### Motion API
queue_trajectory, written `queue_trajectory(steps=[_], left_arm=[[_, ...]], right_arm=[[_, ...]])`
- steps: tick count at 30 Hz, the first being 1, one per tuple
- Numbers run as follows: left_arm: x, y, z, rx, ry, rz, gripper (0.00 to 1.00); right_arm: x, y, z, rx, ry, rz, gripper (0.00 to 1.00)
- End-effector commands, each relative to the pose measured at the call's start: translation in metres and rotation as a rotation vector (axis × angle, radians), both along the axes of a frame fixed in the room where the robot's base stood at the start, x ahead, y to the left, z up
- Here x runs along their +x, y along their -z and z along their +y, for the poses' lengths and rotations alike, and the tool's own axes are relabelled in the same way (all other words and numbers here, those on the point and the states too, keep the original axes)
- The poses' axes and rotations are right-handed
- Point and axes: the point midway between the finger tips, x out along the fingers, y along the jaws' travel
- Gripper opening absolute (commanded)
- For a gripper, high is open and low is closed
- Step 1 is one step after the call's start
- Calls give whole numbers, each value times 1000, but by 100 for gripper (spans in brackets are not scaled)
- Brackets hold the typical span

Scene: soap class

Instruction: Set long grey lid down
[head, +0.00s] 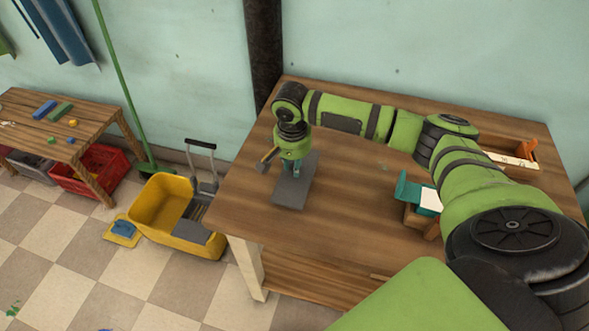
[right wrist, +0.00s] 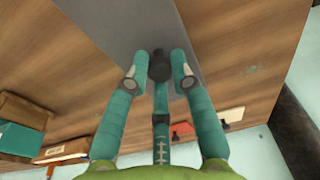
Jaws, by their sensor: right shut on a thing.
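The long grey lid (head: 291,192) is a flat grey slab at the left part of the wooden table in the head view. My right gripper (head: 292,168) points down over its middle. In the right wrist view the lid (right wrist: 203,45) runs away from under the fingers, and its dark knob (right wrist: 160,66) sits between the teal fingertips of my right gripper (right wrist: 158,76). The gripper is shut on the lid by this knob. The lid looks level and close to the tabletop; I cannot tell whether it touches. My left gripper is out of view.
A wooden box with a teal part (head: 413,190) stands at the right, and a tray with white and orange things (head: 515,160) lies behind. A yellow mop bucket (head: 165,205) stands on the floor at the left.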

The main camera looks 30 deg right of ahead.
Motion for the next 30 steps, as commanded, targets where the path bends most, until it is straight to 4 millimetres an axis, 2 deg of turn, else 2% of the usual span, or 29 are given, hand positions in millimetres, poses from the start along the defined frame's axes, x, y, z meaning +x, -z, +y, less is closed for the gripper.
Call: queue_trajectory(steps=[3,6,17,18,19,30], left_arm=[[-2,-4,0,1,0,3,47],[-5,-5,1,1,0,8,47],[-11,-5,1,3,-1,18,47],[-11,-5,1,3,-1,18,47],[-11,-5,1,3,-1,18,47],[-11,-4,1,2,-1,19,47]], right_arm=[[-2,18,-1,-3,1,4,0],[-1,27,0,-2,-1,1,0],[-2,31,0,-1,0,2,0],[-1,31,0,-1,-1,2,36],[-1,31,0,-1,-1,2,48],[-1,29,-1,-1,-1,0,48]])
